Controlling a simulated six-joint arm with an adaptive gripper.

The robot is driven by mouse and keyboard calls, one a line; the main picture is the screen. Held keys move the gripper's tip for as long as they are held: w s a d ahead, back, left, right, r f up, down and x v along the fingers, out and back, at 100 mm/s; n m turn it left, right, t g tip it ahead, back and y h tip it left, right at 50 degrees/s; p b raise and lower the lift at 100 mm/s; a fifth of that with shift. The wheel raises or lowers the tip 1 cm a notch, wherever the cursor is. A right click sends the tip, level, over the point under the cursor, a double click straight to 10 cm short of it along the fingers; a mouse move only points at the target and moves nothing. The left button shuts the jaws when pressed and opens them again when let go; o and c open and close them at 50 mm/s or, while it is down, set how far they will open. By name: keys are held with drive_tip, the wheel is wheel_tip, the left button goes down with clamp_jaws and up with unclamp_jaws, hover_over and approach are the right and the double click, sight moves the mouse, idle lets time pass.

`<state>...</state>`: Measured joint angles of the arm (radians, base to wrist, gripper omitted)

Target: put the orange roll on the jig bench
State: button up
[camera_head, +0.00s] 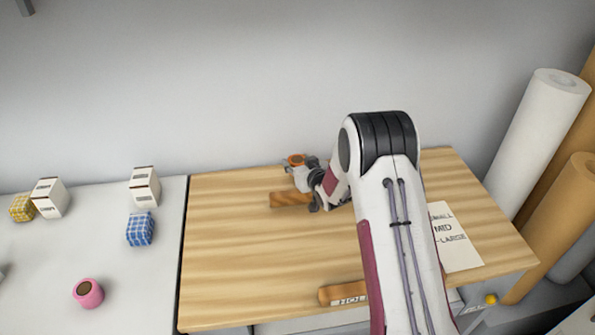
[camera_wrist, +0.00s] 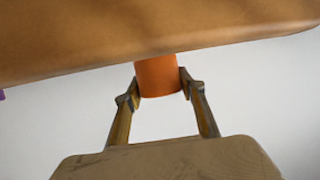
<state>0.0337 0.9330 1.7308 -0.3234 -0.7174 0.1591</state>
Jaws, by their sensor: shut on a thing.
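The orange roll (camera_head: 296,159) shows its ring-shaped end at the far side of the wood-topped bench (camera_head: 230,240). My gripper (camera_head: 300,172) is shut on it. In the wrist view the orange roll (camera_wrist: 158,77) sits between my two fingertips (camera_wrist: 160,86), with a finger against each side. I cannot tell whether the roll touches the bench top or is above it. No visible label tells which surface is the jig bench.
A brown block (camera_head: 290,199) lies close by my gripper. A labelled brown piece (camera_head: 343,293) lies at the front edge, a size card (camera_head: 455,237) at right. The white table (camera_head: 60,275) holds boxes and a pink roll (camera_head: 88,292). Tall rolls (camera_head: 540,130) stand right.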

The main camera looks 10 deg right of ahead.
drive_tip(key=shift+f, duration=1.7)
drive_tip(key=shift+f, duration=0.1)
drive_tip(key=o, duration=1.1)
drive_tip(key=shift+o, duration=0.2)
drive_tip(key=shift+s+d+r, duration=0.1)
drive_tip(key=shift+s+r, duration=0.2)
drive_tip(key=shift+s, duration=0.1)
drive_tip(key=shift+v, duration=5.55)
drive_tip(key=shift+r, duration=0.1)
